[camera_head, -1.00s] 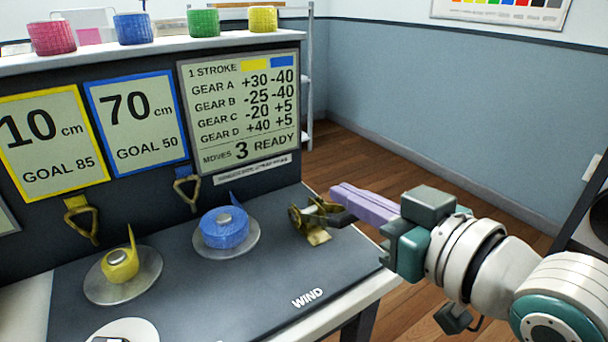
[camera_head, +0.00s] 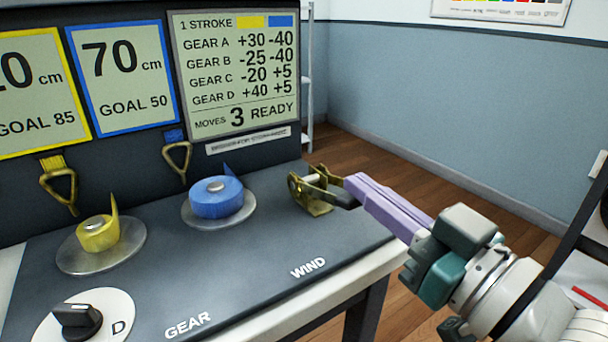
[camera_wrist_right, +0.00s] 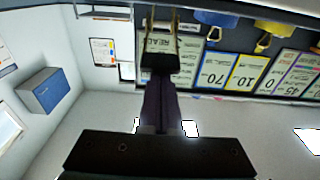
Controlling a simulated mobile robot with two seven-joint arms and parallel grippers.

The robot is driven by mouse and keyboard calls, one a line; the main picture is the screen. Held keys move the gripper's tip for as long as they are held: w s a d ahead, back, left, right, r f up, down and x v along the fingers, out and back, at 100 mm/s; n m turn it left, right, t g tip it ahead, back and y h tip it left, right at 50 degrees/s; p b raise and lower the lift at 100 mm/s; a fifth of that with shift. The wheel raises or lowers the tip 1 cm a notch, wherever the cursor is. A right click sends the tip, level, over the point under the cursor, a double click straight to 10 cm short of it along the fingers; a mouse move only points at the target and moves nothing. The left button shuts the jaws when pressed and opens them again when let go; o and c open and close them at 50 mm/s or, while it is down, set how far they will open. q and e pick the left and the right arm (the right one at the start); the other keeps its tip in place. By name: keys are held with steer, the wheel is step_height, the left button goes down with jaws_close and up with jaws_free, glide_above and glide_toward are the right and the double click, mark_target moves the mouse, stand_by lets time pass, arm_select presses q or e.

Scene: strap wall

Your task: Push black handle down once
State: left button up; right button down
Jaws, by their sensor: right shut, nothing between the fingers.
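The black handle (camera_head: 343,199) sticks out from the brass ratchet (camera_head: 310,190) at the back right corner of the dark panel top, near the WIND label. My right gripper (camera_head: 352,184) has purple fingers, shut and empty. Their tips are right at the outer end of the handle, partly hiding it. I cannot tell whether they touch. In the right wrist view the dark handle (camera_wrist_right: 160,52) lies just beyond the fingertips (camera_wrist_right: 160,80). My left gripper is not in view.
A blue strap spool (camera_head: 216,200) and a yellow one (camera_head: 97,235) sit on discs to the left. The board (camera_head: 236,85) reads "MOVES 3 READY". Open floor lies right of the table.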

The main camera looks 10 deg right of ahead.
steer(key=shift+s+f+t+b, duration=0.2)
steer(key=shift+f+t+b, duration=0.2)
steer(key=shift+f+b, duration=0.5)
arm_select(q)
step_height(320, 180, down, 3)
arm_select(e)
steer(key=shift+d+f, duration=0.1)
steer(key=shift+f, duration=0.2)
steer(key=shift+s+f, duration=0.1)
step_height(320, 180, up, 5)
steer(key=p, duration=0.5)
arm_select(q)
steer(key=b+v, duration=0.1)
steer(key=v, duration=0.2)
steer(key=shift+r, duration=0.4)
arm_select(e)
steer(key=f+v, duration=0.1)
steer(key=v, duration=0.8)
steer(key=shift+d, duration=0.15)
steer(key=shift+s+f, duration=0.1)
steer(key=shift+f, duration=0.05)
